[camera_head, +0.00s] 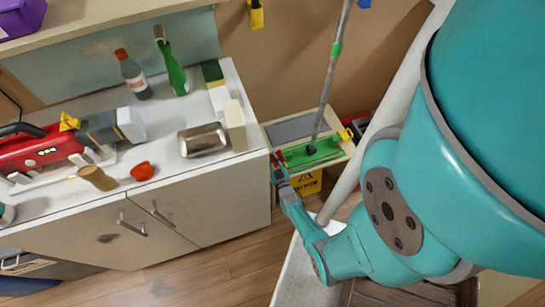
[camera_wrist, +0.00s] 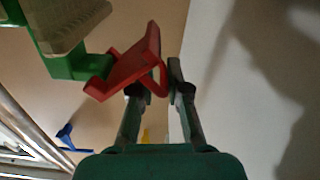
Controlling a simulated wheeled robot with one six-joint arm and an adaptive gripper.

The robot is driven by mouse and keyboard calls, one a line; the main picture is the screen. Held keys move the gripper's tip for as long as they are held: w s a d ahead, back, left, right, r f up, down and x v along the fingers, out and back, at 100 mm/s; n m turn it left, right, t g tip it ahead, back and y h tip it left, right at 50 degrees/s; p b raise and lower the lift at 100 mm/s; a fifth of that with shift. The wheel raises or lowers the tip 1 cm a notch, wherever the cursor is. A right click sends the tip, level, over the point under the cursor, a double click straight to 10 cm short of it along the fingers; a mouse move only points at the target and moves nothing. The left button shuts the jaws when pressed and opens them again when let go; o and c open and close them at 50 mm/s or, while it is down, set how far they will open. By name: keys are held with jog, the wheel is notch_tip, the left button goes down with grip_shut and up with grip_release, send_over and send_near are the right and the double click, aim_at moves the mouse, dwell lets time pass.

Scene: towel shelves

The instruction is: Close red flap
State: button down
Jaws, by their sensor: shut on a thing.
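The red flap (camera_wrist: 132,62) sits at the end of a green part (camera_wrist: 72,62) with a greyish pad in the wrist view. It is tilted, and a thin red loop hangs from its side. My gripper (camera_wrist: 157,84) has its two fingers at the flap's right end and is shut on it; the exact contact is partly hidden. In the head view, my gripper (camera_head: 278,168) is at the left end of the green mop head (camera_head: 312,152), by a small red piece (camera_head: 281,157). A grey pole (camera_head: 333,75) rises from the mop head.
A white cabinet (camera_head: 225,200) stands close left of my gripper, with a metal tray (camera_head: 203,140), bottles and a red cleaning tool (camera_head: 38,150) on top. A yellow sign (camera_head: 306,184) is below the mop head. Wooden floor is open in front.

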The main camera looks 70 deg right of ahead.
aim_at(273, 162)
jog(key=f+n, duration=0.2)
jog(key=n, duration=0.1)
jog(key=shift+s+f+n, duration=0.1)
jog(key=shift+f+n, duration=0.25)
jog(key=shift+n, duration=0.55)
jog(key=shift+s+f+n, duration=0.1)
jog(key=shift+f+n, duration=0.25)
jog(key=shift+n, duration=0.55)
jog(key=c, duration=1.3)
grip_release()
jog(key=shift+d, duration=0.1)
jog(key=v, duration=1.2)
jog(key=shift+s, duration=0.1)
